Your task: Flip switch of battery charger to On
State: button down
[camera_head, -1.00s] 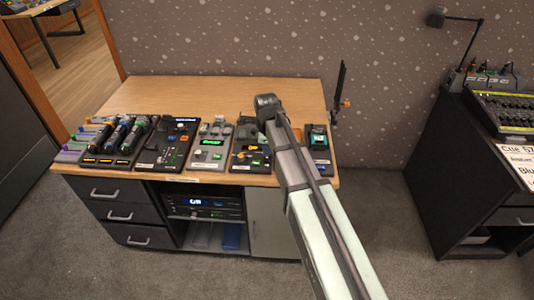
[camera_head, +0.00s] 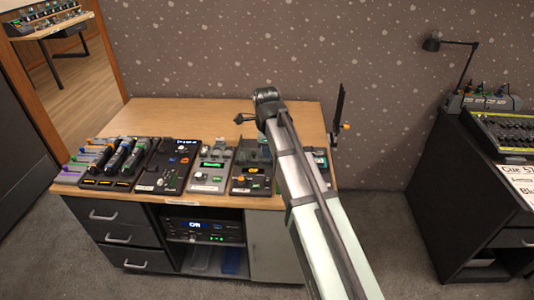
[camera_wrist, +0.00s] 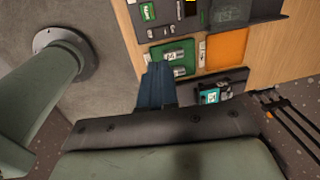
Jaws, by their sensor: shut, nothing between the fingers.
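Several devices stand in a row along the front of the wooden desk (camera_head: 290,110). I cannot read which one is the battery charger, and its switch is not clearly visible. A grey unit with a lit green display (camera_head: 211,166) and a dark unit with an orange display (camera_head: 252,180) stand left of my arm. A unit with a teal part (camera_head: 319,160) is partly behind my arm. In the wrist view, my gripper (camera_wrist: 158,82) is shut and empty. Its fingers appear beside a green-and-silver item (camera_wrist: 175,53) and the teal device (camera_wrist: 211,96); contact cannot be told.
Left of these stand a black panel (camera_head: 166,166) and a unit with dark upright handles (camera_head: 117,162). A dark stand (camera_head: 338,110) rises at the desk's right edge. An orange pad (camera_wrist: 228,48) shows in the wrist view. The back of the desk is clear.

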aim_at(268, 180)
jog(key=shift+w, duration=0.7)
jog(key=f, duration=0.4)
jog(key=w+f, duration=0.1)
jog(key=f, duration=0.9)
jog(key=shift+w, duration=0.35)
jog(key=shift+f, duration=0.15)
jog(key=shift+s, duration=0.1)
